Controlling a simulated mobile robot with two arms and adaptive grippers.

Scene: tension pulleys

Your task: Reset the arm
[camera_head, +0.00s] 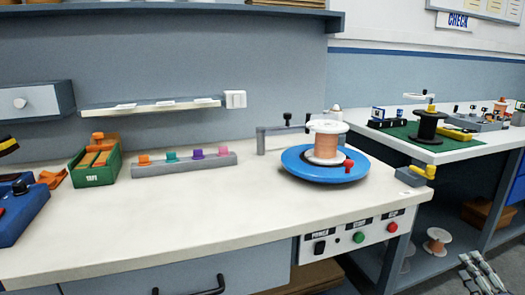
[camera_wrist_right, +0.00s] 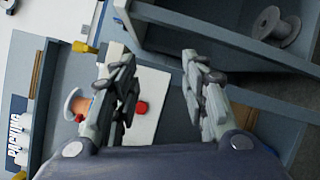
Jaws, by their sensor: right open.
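My right gripper (camera_head: 482,272) shows at the lower right corner of the head view, low beside the bench and apart from it. In the right wrist view its two fingers (camera_wrist_right: 162,95) are spread with nothing between them. My left gripper is not in view. On the white bench, a grey bracket arm with a black knob (camera_head: 287,117) stands behind a blue turntable (camera_head: 297,170). A spool of copper-coloured wire (camera_head: 325,144) sits upright on the turntable, with a red knob (camera_head: 348,165) at its right.
A control panel with buttons (camera_head: 359,237) is on the bench front. A green box (camera_head: 95,171) and a grey rail with coloured pegs (camera_head: 185,165) stand left on the bench. A second bench (camera_head: 470,147) and an under-shelf spool (camera_head: 437,240) are at right. The bench's front middle is clear.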

